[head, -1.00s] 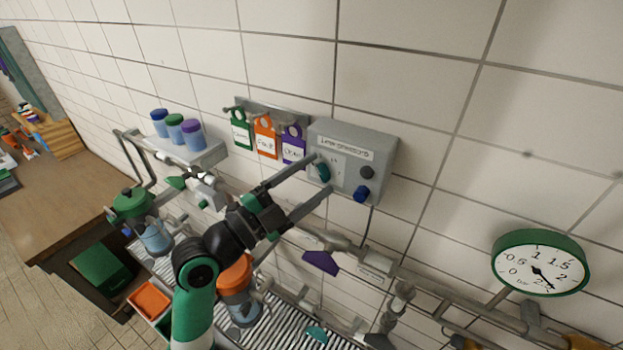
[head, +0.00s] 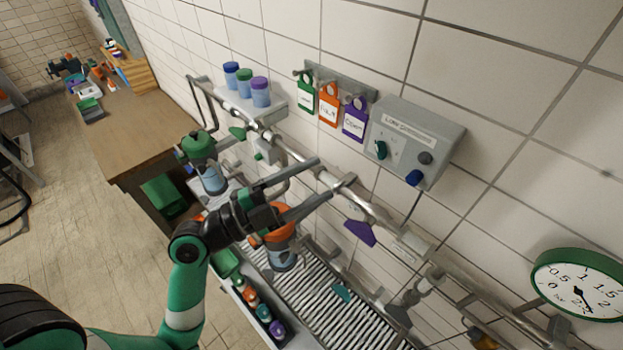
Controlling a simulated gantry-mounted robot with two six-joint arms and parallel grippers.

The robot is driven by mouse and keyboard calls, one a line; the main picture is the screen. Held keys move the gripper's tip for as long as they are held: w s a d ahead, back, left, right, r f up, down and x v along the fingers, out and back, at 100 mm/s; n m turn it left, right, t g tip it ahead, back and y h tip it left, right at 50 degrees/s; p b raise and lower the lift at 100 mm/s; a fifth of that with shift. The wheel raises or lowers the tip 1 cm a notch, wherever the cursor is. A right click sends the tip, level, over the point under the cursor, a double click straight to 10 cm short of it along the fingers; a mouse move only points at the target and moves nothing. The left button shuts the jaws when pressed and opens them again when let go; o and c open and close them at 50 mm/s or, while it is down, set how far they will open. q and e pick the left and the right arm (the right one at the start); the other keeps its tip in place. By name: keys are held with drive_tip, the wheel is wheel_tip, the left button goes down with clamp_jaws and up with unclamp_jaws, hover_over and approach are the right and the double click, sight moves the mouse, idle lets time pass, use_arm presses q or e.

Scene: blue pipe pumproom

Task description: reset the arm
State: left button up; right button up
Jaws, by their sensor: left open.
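My left gripper (head: 324,178) is open and empty. Its two fingers point right, below the hanging tags and left of the grey control box (head: 420,140). It is apart from the box in the picture. The box carries a dark green knob (head: 381,150), a grey knob (head: 425,158) and a blue knob (head: 413,178). My left arm rises from the lower left, and its wrist hides part of the pipes and the orange-topped vessel (head: 284,258). My right gripper is not in view.
Green (head: 305,97), orange (head: 328,108) and purple (head: 354,122) tags hang on the wall. Three lidded jars (head: 261,97) stand on a shelf. A pipe (head: 345,192) runs along the wall towards the gauge (head: 578,288). The floor (head: 90,230) at left is open.

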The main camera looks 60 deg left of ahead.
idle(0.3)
use_arm(q)
drive_tip(key=w+d+r+m+t+h+p, duration=0.1)
drive_tip(key=w+d+r+m+h, duration=0.15)
drive_tip(key=d+r, duration=0.45)
drive_tip(key=w+d+r+m+h, duration=0.15)
drive_tip(key=d+r+h, duration=0.3)
drive_tip(key=r, duration=0.45)
drive_tip(key=w+d+r+m+t+h+p, duration=0.1)
drive_tip(key=d+r+m+h, duration=0.2)
drive_tip(key=d+r, duration=0.35)
drive_tip(key=s+a+r+n+t+y, duration=0.1)
drive_tip(key=r+n+y, duration=0.3)
drive_tip(key=n, duration=0.5)
drive_tip(key=a+r+n+t+y, duration=0.3)
drive_tip(key=r+n, duration=0.4)
drive_tip(key=n, duration=0.3)
drive_tip(key=shift+s+a+r+t+y, duration=0.2)
drive_tip(key=shift+s+t+y, duration=0.15)
drive_tip(key=shift+t+y, duration=0.45)
